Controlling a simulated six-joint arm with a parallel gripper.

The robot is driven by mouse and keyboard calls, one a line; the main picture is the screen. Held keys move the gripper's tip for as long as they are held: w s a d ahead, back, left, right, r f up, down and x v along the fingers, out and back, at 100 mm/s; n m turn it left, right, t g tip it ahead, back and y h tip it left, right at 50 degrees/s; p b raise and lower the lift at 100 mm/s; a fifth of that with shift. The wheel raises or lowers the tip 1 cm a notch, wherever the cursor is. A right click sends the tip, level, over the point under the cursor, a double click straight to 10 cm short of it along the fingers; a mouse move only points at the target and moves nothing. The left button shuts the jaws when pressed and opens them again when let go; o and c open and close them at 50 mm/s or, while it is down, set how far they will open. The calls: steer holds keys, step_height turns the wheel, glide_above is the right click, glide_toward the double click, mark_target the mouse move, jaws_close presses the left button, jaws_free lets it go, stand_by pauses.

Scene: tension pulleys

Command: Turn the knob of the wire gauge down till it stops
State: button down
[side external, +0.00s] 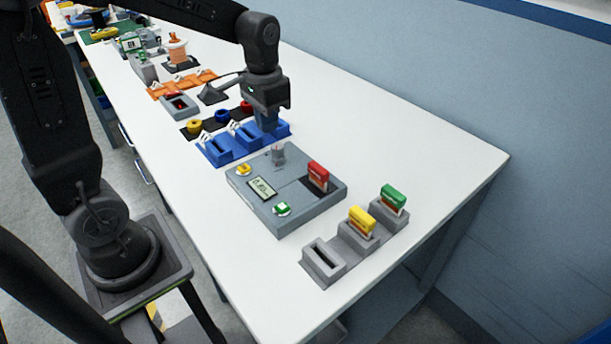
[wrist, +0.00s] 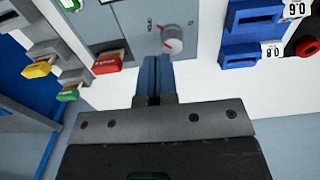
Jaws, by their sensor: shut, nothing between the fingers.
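The wire gauge is a grey box (side external: 250,208) on the white table, with a small display (side external: 263,187). Its knob (wrist: 172,42) is a pale round dial with a red mark, on the panel just beyond my fingertips in the wrist view. My gripper (wrist: 155,58) is shut and empty, its blue-grey fingers pressed together, pointing at the panel slightly left of the knob's centre. In the side view my gripper (side external: 275,124) hangs over the back of the gauge. I cannot tell whether the fingertips touch the knob.
A red block (side external: 318,175) stands in the gauge's slot. Grey holders carry a yellow block (side external: 362,221) and a green block (side external: 393,198); the nearest holder (side external: 322,258) is empty. Blue holders (side external: 245,140) stand close behind the gauge. The table's right side is clear.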

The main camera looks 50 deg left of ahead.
step_height(320, 180, down, 6)
steer(key=shift+f, duration=0.1)
steer(key=shift+s+f, duration=0.15)
steer(key=shift+f, duration=0.35)
steer(key=shift+a, duration=0.15)
stand_by(0.6)
steer(key=shift+a, duration=0.6)
steer(key=shift+w+a, duration=0.2)
steer(key=shift+a, duration=0.4)
stand_by(0.4)
steer(key=shift+s+a, duration=0.1)
steer(key=shift+s, duration=0.25)
step_height(320, 180, up, 6)
steer(key=shift+r, duration=0.15)
stand_by(0.4)
steer(key=shift+w, duration=0.15)
